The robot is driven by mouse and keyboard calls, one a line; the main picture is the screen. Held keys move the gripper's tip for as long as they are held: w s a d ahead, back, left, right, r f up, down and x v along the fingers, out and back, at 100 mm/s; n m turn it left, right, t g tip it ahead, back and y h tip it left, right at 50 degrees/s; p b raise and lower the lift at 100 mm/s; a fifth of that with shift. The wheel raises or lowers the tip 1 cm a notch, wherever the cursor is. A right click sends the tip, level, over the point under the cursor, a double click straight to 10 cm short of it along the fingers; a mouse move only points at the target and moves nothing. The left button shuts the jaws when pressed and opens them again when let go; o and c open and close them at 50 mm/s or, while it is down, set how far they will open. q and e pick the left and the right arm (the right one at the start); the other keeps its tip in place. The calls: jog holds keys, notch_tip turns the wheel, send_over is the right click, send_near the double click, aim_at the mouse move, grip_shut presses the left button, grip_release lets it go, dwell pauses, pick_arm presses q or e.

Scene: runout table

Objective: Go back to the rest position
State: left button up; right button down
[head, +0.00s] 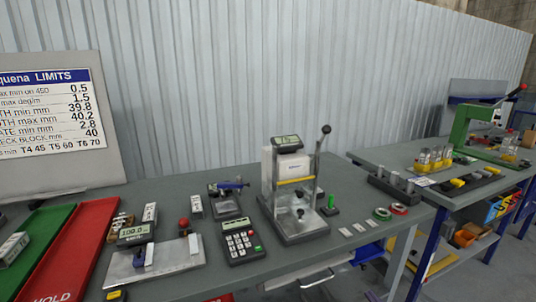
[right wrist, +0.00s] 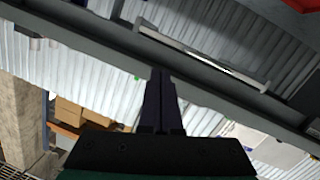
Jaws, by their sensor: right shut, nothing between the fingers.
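My right gripper (right wrist: 161,76) shows in the right wrist view, its two dark fingers together with nothing between them. The fingertips point toward a grey beam and a pale bar handle (right wrist: 205,57), with a visible gap I cannot measure. In the head view I cannot make out either gripper clearly over the grey bench (head: 350,262). My left gripper is not in view.
The bench holds a press-like gauge stand (head: 291,190), a keypad device (head: 241,241), a metal plate fixture (head: 180,256), and red (head: 78,248) and green trays (head: 36,238). A second table (head: 390,153) with a green press (head: 462,124) stands right. A corrugated wall is behind.

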jog(key=s+d+f+m+g+h, duration=0.1)
jog(key=s+f+g, duration=0.1)
jog(key=s+f, duration=0.5)
jog(key=s+d+f+m+g+h, duration=0.1)
jog(key=s+f+g, duration=0.2)
jog(key=f, duration=0.8)
jog(key=s+f+m+g+h, duration=0.1)
jog(key=s+f+g+h, duration=0.1)
jog(key=s+f, duration=0.5)
jog(key=s+a+f+g, duration=0.2)
jog(key=s+f+g, duration=0.2)
jog(key=s+f, duration=0.4)
jog(key=s+a+f+g, duration=0.3)
jog(key=s+f, duration=0.4)
jog(key=s, duration=1)
jog(key=shift+s+a+f+m+g, duration=0.25)
jog(key=shift+f+m+g, duration=0.15)
jog(key=shift+g, duration=0.2)
